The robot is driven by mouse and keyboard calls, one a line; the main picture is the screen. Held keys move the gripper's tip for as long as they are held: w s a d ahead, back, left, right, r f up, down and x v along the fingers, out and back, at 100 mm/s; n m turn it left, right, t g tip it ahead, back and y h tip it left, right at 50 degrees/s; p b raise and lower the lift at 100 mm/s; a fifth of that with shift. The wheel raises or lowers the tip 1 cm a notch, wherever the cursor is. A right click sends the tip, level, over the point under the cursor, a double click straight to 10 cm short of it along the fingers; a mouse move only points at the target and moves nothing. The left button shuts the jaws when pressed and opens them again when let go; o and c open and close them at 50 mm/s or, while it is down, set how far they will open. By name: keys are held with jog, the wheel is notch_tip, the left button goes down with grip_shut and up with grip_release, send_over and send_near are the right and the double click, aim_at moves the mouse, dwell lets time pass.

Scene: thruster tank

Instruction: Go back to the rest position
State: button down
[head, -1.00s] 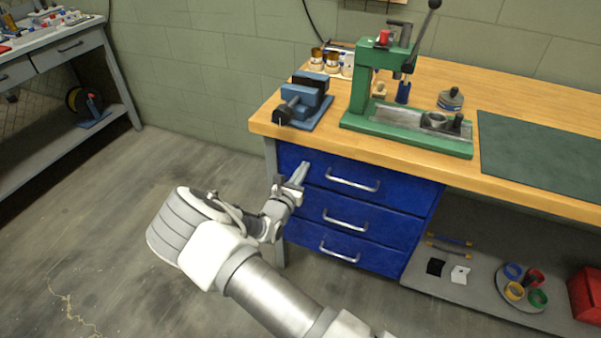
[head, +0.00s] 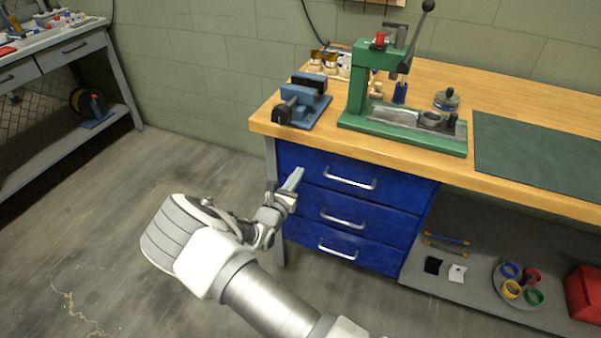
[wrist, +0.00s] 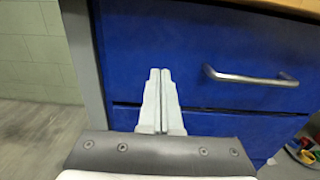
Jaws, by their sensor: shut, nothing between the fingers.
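My gripper (head: 294,179) is shut and empty. In the head view its fingertips are in front of the left side of the blue drawer unit (head: 309,225), just left of the top drawer's handle (head: 350,178). In the wrist view my gripper (wrist: 160,72) shows its two fingers side by side, pointing at the top drawer front. I cannot tell whether the tips touch it. The top drawer's handle (wrist: 250,77) is to the right of the fingers there. All drawers look closed.
The wooden workbench (head: 400,158) carries a blue vise (head: 301,102), a green arbor press (head: 358,90) and a dark green mat (head: 540,155). A lower shelf (head: 470,300) holds coloured rings and a red box (head: 584,295). Open floor (head: 100,230) lies to the left.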

jog(key=p+v, duration=0.2)
jog(key=v, duration=0.8)
jog(key=s+d+r+m+g+h, duration=0.2)
jog(key=s+d+r+m+g, duration=0.1)
jog(key=d+r+m+g, duration=0.45)
jog(key=s+d+r+m+g+h, duration=0.3)
jog(key=d+r+m+g, duration=0.3)
jog(key=d+m, duration=0.4)
jog(key=s+d+r+m+g+y, duration=0.2)
jog(key=s+d+r+m+y, duration=0.45)
jog(key=s+r+m, duration=0.5)
jog(key=s+a+r+m+t+y, duration=0.25)
jog(key=s+r+t+y, duration=0.3)
jog(key=s, duration=0.45)
notch_tip(320, 180, up, 14)
jog(key=g+p, duration=0.1)
jog(key=p, duration=1.2)
jog(key=shift+f+h, duration=0.2)
jog(key=shift+h, duration=0.1)
jog(key=shift+s+d, duration=0.15)
